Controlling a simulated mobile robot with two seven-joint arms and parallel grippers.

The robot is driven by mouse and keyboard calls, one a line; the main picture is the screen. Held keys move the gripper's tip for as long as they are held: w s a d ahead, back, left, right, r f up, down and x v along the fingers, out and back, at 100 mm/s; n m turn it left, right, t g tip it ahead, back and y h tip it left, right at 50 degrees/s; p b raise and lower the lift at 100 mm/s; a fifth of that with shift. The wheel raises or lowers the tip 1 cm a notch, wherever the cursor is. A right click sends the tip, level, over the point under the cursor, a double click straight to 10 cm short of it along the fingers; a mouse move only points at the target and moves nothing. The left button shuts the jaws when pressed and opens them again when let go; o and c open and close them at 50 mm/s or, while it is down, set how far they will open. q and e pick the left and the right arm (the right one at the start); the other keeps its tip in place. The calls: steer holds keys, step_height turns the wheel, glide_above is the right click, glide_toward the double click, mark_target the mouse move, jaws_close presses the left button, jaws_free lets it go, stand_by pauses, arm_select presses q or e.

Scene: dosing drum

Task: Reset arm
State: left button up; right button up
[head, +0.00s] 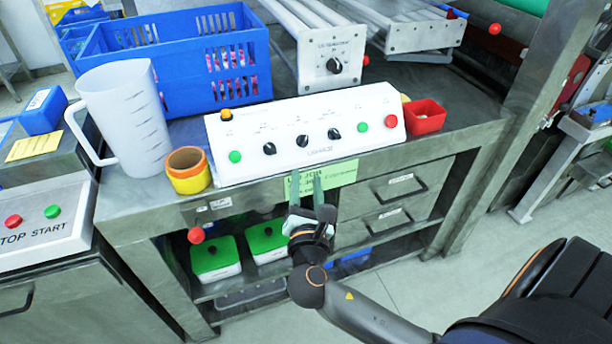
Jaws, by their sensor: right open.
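My right gripper (306,190) is in front of the bench's front edge, just below the white control panel (305,135). Its two fingers point up and stand apart, with nothing between them. The fingers overlap a green paper label (338,175) on the bench front; I cannot tell whether they touch it. My right arm (375,318) comes in from the lower right. My left gripper does not show.
Green-lidded boxes (215,260) sit on the shelf below. Drawers (400,187) are right of the gripper.

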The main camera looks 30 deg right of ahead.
stand_by(0.4)
steer(key=s+a+f+m+g+y+p, duration=0.2)
steer(key=s+a+f+m+y, duration=0.15)
steer(key=f, duration=0.35)
steer(key=s+a+f+m+g+y+p, duration=0.2)
steer(key=f+m+y, duration=0.2)
steer(key=f, duration=0.2)
steer(key=s+a+f+m+g+y+p, duration=0.1)
steer(key=s+a+f+m+y, duration=0.1)
steer(key=s+m, duration=0.3)
steer(key=s+a+f+m+y+p, duration=0.2)
steer(key=s+m, duration=0.4)
steer(key=m, duration=0.4)
step_height(320, 180, down, 2)
steer(key=shift+a+f+g, duration=0.1)
steer(key=shift+a+g, duration=0.3)
steer(key=shift+a, duration=0.15)
steer(key=shift+y, duration=0.25)
